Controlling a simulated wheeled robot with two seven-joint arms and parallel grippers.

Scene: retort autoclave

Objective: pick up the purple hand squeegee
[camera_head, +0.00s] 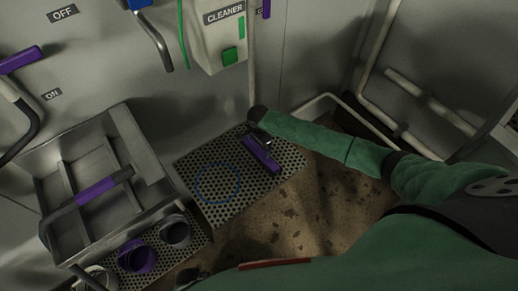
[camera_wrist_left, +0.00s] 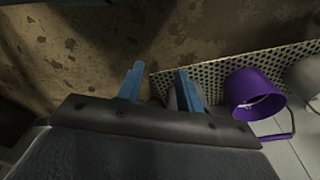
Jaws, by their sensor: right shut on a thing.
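The purple hand squeegee (camera_head: 262,155) is at the right part of a perforated metal platform (camera_head: 200,160). My right gripper (camera_head: 263,138), at the end of the green-sleeved arm, is shut on the squeegee at its upper end. The gripper hides part of it, and I cannot tell whether it still touches the platform. In the left wrist view my left gripper (camera_wrist_left: 160,88) is open, its two blue fingers apart, low and away from the squeegee.
A blue ring (camera_head: 218,184) marks the platform. A purple bucket (camera_head: 137,257) and a grey bucket (camera_head: 175,232) stand on a lower perforated plate. A metal tray (camera_head: 95,170) with a purple-gripped handle is at left. A cleaner dispenser (camera_head: 215,35) hangs above.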

